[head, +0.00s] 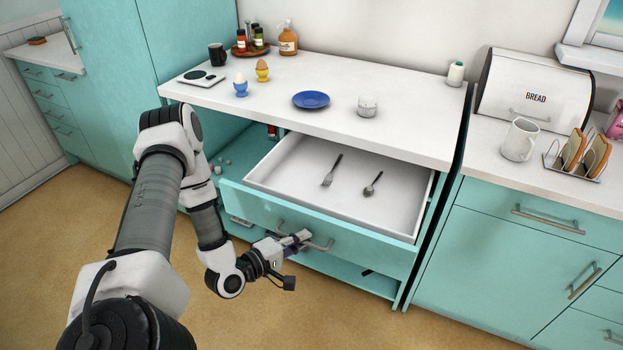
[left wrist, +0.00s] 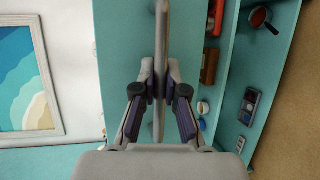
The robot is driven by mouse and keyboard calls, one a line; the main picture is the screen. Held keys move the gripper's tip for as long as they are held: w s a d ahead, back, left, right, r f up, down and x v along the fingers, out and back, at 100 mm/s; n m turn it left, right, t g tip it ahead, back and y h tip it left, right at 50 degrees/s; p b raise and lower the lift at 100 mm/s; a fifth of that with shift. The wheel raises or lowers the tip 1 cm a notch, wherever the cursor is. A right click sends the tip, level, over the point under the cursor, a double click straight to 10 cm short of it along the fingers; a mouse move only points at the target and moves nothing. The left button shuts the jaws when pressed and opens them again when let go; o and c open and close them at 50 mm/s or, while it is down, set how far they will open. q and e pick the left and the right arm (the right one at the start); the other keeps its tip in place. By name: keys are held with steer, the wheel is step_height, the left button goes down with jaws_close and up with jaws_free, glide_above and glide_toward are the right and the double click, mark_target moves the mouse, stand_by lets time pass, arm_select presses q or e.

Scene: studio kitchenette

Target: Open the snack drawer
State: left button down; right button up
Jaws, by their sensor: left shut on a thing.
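A wide teal drawer (head: 254,202) stands pulled out well beyond the worktop's front edge in the head view. Its white inside holds a fork (head: 331,171) and a spoon (head: 372,184); I see no snacks in it. My left gripper (head: 299,239) is at the grey bar handle (head: 322,247) on the drawer front. In the left wrist view the fingers (left wrist: 160,85) are shut around the handle (left wrist: 162,40), one on each side. The drawer front (left wrist: 120,50) fills the area beside them. My right gripper is not in view.
The worktop (head: 320,85) above carries a blue plate (head: 311,100), a small glass (head: 367,106) and egg cups. An open shelf below the drawer holds several small items in the left wrist view. More teal cabinets (head: 510,240) stand right. Tan floor (head: 40,240) is clear at left.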

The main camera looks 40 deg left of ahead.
arm_select(q)
steer(key=shift+s+d, duration=0.2)
steer(key=shift+s, duration=0.35)
steer(key=c, duration=1.5)
jaws_free()
steer(key=d+v, duration=0.1)
steer(key=v, duration=0.6)
steer(key=shift+s+a, duration=0.25)
steer(key=shift+a, duration=0.25)
